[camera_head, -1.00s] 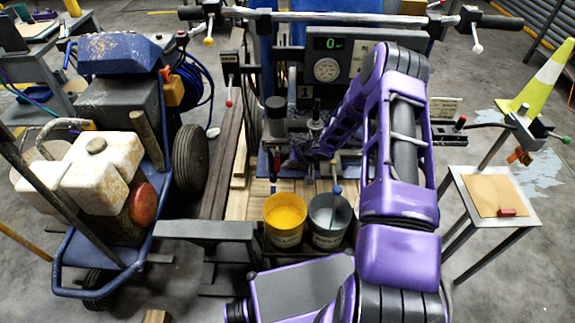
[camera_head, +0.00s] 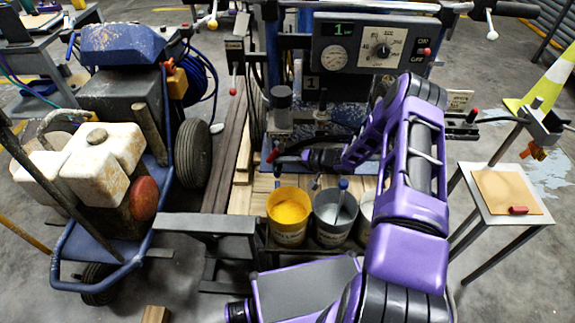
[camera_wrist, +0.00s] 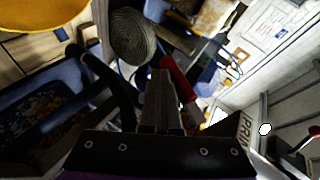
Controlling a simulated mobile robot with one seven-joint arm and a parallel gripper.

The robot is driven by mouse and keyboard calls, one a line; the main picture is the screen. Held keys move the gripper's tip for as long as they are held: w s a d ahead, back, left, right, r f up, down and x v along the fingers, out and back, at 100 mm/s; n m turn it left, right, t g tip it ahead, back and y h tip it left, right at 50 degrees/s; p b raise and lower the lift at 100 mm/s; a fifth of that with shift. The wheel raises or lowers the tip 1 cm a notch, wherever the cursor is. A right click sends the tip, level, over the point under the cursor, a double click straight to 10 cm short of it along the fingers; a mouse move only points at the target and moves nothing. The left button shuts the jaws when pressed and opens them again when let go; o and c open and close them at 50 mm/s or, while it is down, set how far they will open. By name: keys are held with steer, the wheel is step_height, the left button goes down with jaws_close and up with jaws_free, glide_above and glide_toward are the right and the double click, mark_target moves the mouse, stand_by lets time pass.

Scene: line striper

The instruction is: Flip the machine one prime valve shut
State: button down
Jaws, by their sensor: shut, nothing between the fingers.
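A red-sleeved lever (camera_wrist: 178,78), which looks like the prime valve handle, lies right beside the fingertips on the right. Contact cannot be told. A plate with partly visible lettering like "PRIME" (camera_wrist: 245,130) is to the right. The valve body is hidden.
A yellow paint bucket (camera_head: 289,213) and a grey bucket (camera_head: 335,216) stand just below the arm. A dark curved hose (camera_wrist: 112,85) runs left of the fingers. A blue cart (camera_head: 120,245) with a white tank is at left; a small table (camera_head: 488,222) at right.

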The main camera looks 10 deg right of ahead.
mark_target(271, 158)
steer(key=shift+w+a+f+y+b, duration=0.2)
steer(key=shift+a+y+b, duration=0.4)
steer(key=shift+b, duration=0.2)
steer(key=shift+w+a+r+b, duration=0.1)
steer(key=shift+a+r+b, duration=0.25)
steer(key=shift+a, duration=0.2)
steer(key=shift+w+a+r+b, duration=0.1)
steer(key=shift+a+r+b, duration=0.1)
steer(key=shift+a+b, duration=0.25)
steer(key=shift+w+a+r, duration=0.25)
steer(key=shift+a+r, duration=0.45)
steer(key=shift+a, duration=0.15)
steer(key=shift+t, duration=0.3)
steer(key=shift+s+d+r, duration=0.2)
steer(key=shift+d, duration=0.25)
steer(key=p+v, duration=0.2)
steer(key=v, duration=1.4)
steer(key=shift+s+r, duration=0.15)
steer(key=shift+s, duration=0.05)
